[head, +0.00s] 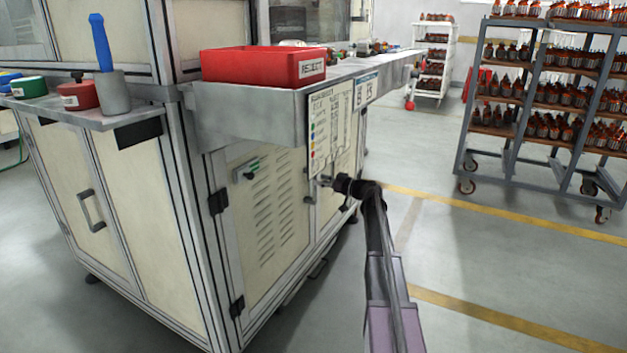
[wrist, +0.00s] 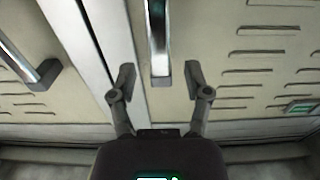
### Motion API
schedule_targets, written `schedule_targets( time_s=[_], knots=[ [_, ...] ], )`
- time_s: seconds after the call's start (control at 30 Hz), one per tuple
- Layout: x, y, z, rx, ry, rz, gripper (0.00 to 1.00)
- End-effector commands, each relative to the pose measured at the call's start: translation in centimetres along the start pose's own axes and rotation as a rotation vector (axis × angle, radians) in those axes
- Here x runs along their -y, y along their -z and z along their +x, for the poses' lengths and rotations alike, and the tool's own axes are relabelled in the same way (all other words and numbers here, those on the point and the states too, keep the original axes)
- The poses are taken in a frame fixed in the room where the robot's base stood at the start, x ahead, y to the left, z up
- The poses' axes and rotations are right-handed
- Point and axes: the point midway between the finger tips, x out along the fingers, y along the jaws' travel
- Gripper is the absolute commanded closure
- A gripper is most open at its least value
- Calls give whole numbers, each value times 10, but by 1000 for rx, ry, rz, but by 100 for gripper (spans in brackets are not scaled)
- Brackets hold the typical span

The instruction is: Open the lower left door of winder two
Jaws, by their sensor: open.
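The cream lower left door (head: 268,212) of the near machine is closed, with louvre slots and a green label at its upper left. In the wrist view this door (wrist: 225,65) fills the right side. Its upright metal handle (wrist: 158,45) stands near the door's edge; the head view shows the handle (head: 309,186) just left of my gripper (head: 326,182). My gripper (wrist: 160,78) is open, with one finger on each side of the handle's end. My arm partly hides the neighbouring door.
The neighbouring door's handle (wrist: 38,75) is close on the left in the wrist view. A grey shelf (head: 248,108) with a red reject bin (head: 262,66) and a hanging sign board (head: 331,130) overhang the doors. Open floor (head: 480,260) lies right; a wheeled rack (head: 540,150) stands beyond.

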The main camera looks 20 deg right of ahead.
Motion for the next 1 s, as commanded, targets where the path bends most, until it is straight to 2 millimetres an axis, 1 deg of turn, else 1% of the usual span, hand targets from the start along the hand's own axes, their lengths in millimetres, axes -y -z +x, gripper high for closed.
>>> schedule_targets(
  time_s=[0.03,0.1,0.23,0.4,0.67,0.77,0.8,0.87,0.9,1.0],
  knots=[
    [-1,0,8,0,1,0,37],
    [-1,0,16,0,1,0,37],
    [0,0,25,0,1,0,37],
    [0,0,30,0,0,0,37],
    [1,0,31,0,1,0,37],
    [1,0,31,0,1,0,64],
    [1,0,31,0,1,0,76],
    [1,0,31,0,1,0,94],
    [1,0,31,0,2,0,100],
    [1,0,31,0,2,0,100]
  ],
)
